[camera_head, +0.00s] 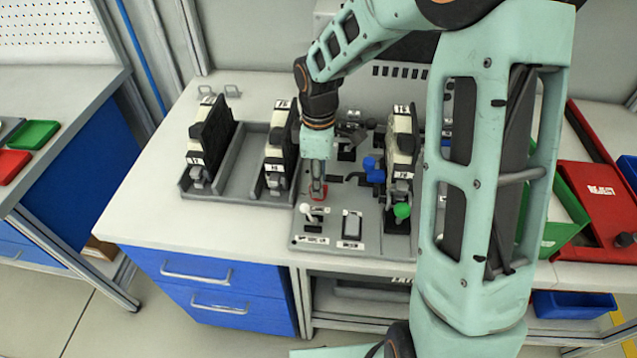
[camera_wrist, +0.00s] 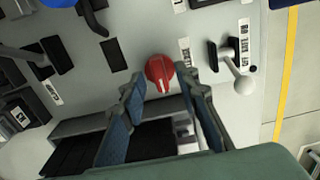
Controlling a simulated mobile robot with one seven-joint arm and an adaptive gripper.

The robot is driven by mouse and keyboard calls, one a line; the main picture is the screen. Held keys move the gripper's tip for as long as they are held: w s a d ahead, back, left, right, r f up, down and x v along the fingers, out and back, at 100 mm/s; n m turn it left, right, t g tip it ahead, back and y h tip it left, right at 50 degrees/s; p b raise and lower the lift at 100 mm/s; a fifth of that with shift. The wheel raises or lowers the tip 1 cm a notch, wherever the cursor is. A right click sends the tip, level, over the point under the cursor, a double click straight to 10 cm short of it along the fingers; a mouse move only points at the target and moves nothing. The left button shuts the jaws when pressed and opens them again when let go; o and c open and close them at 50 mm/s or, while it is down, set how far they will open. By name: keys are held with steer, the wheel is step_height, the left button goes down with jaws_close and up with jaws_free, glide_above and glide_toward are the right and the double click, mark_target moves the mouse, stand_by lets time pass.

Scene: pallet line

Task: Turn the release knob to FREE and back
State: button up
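The red release knob (camera_wrist: 160,70) is a round dial on the grey panel (camera_wrist: 130,25), with a pale mark on its face. In the head view the knob (camera_head: 319,194) is mostly hidden by my gripper (camera_head: 318,181). In the wrist view my gripper (camera_wrist: 162,84) has its two blue-padded fingers apart, with the knob just ahead of and between the tips. I cannot tell whether either finger touches it. A small white label (camera_wrist: 184,52) stands beside the knob, too small to read.
A white-balled lever (camera_head: 307,209) stands close to the knob; it also shows in the wrist view (camera_wrist: 243,85). A blue-handled lever (camera_head: 373,168) and a green-balled lever (camera_head: 402,211) are to the right. Black-and-white units (camera_head: 208,140) stand in grey trays at left.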

steer(key=shift+f, duration=0.7)
jaws_close()
steer(key=shift+m, duration=0.3)
steer(key=m+b, duration=0.1)
steer(key=m, duration=0.4)
steer(key=shift+m+b, duration=0.3)
steer(key=shift+b, duration=0.1)
steer(key=m+b, duration=0.1)
steer(key=m, duration=0.4)
steer(key=shift+m, duration=0.3)
steer(key=shift+r, duration=0.1)
